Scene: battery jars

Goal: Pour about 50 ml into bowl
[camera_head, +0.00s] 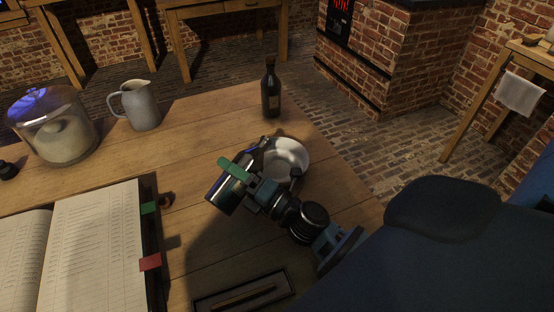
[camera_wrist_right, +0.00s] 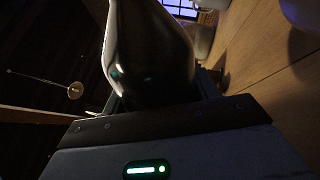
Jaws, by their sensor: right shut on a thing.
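My right gripper (camera_head: 252,180) is shut on a dark, shiny bottle (camera_head: 226,194). The bottle is tipped over, its wide base toward the lower left and its narrower end toward the bowl. A white bowl (camera_head: 291,154) stands on the wooden table (camera_head: 215,121), partly hidden behind the bottle and gripper. The bottle's mouth and any stream of liquid cannot be made out. In the right wrist view the dark bottle (camera_wrist_right: 150,55) fills the space beyond my gripper's palm. My left gripper is not in view.
Another dark bottle (camera_head: 271,92) stands upright behind the bowl. A grey jug (camera_head: 143,106) and a glass jar (camera_head: 62,128) stand at the back left. An open book (camera_head: 98,245) lies at the left, and a shallow dark tray (camera_head: 205,302) at the front.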

